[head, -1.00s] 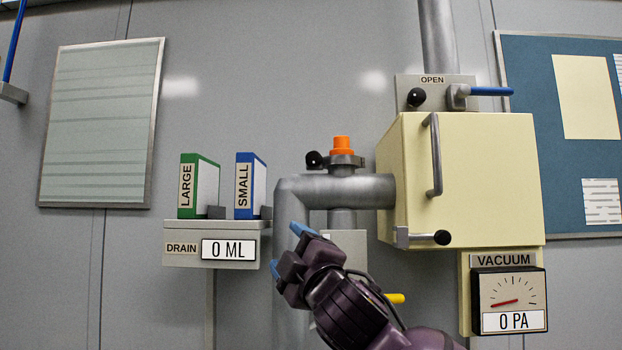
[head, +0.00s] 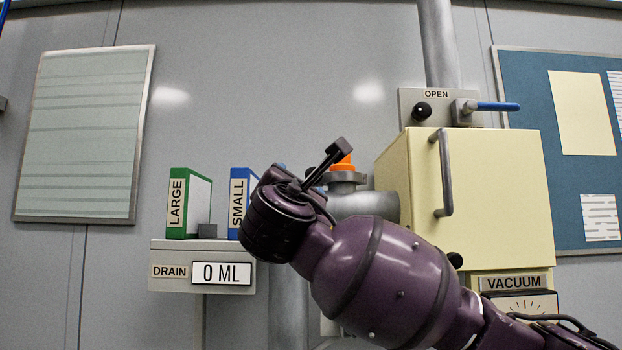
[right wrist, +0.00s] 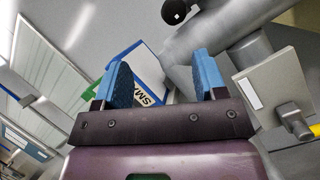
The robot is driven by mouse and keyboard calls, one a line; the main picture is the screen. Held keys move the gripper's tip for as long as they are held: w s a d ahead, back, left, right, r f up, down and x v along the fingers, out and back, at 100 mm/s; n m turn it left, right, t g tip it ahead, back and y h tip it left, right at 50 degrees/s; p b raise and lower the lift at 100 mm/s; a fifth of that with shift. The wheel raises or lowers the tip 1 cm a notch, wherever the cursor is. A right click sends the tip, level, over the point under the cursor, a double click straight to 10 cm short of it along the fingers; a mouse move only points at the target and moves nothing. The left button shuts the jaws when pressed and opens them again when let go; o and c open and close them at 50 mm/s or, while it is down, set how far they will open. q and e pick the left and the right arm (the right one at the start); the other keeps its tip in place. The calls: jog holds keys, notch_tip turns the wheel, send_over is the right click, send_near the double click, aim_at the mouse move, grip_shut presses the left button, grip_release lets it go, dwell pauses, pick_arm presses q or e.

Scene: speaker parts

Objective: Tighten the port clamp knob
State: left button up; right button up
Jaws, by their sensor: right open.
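The port's orange cap (head: 348,159) sits above a grey clamp (head: 346,179) on the pipe. In the head view my right wrist and gripper (head: 292,168) are in front of the clamp's left side and largely hide its black knob. My left gripper is not in view.
The green LARGE binder (head: 188,203) and blue SMALL binder (head: 238,200) stand on the DRAIN box (head: 172,255), left of my wrist. The cream cabinet (head: 495,190) with a vertical handle (head: 444,175) is on the right. The grey pipe (head: 365,205) runs behind my arm.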

jog(key=w+d+r+n+h+p, duration=0.1)
jog(key=w+d+r+p, duration=0.1)
jog(key=w, duration=0.7)
jog(key=shift+w+d+r+p, duration=0.4)
jog(key=shift+r+p, duration=0.2)
jog(key=shift+r, duration=0.1)
jog(key=shift+c, duration=0.3)
jog(key=c, duration=0.9)
jog(key=shift+m+g+h, duration=0.3)
jog(key=shift+g+h, duration=0.1)
